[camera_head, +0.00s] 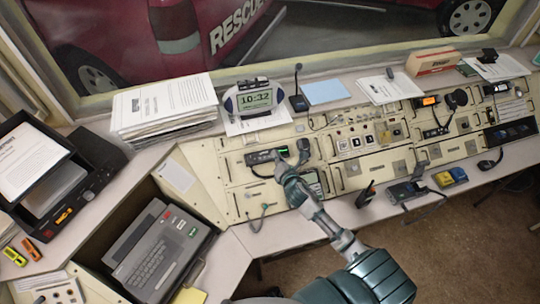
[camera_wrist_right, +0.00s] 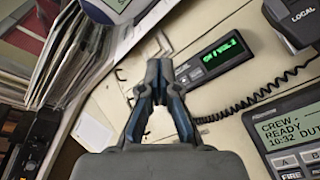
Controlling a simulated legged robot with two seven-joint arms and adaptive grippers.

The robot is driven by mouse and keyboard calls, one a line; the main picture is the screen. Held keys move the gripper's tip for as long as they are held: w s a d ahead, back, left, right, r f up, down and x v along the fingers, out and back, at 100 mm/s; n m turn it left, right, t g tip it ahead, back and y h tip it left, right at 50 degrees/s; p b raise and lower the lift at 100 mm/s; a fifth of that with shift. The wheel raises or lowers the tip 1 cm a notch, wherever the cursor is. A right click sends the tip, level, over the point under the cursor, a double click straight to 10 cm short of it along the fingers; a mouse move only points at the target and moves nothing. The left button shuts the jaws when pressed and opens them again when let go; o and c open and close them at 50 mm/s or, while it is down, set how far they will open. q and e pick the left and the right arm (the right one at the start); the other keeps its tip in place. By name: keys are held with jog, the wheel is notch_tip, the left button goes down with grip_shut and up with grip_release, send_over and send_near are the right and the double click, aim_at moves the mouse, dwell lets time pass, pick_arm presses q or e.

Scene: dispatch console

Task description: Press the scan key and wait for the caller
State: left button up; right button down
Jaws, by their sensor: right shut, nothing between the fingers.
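A black radio unit with a lit green display (camera_head: 283,151) is set in the cream console; it also shows in the right wrist view (camera_wrist_right: 214,57). My right gripper (camera_head: 279,166) is over the console at this unit's front edge. In the right wrist view my right gripper (camera_wrist_right: 158,66) has its fingers together, with nothing between them, beside the unit's left end. I cannot tell whether the tips touch it. No key label reading scan is legible; the unit's small controls are partly hidden by the fingers. My left gripper is not in view.
A grey-green screen panel (camera_wrist_right: 290,132) reads CREW READY 10:32. A black coiled cord (camera_wrist_right: 250,98) runs beside the radio. A clock (camera_head: 254,98), paper stack (camera_head: 165,105) and desk microphone (camera_head: 299,100) stand behind. A typewriter-like terminal (camera_head: 155,250) sits at left.

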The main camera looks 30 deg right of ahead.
aim_at(270, 156)
jog(key=w+f+b, duration=0.1)
jog(key=f+b, duration=0.1)
jog(key=w+d+f+b, duration=0.1)
jog(key=w+f+b, duration=0.1)
jog(key=b, duration=0.1)
jog(key=w+f+b, duration=0.1)
jog(key=f+b, duration=0.2)
jog(key=shift+w+d, duration=0.2)
jog(key=shift+w, duration=0.05)
jog(key=shift+w+a+f, duration=0.1)
jog(key=shift+w+f, duration=0.1)
dwell(0.3)
dwell(0.4)
jog(key=shift+f, duration=0.1)
dwell(0.4)
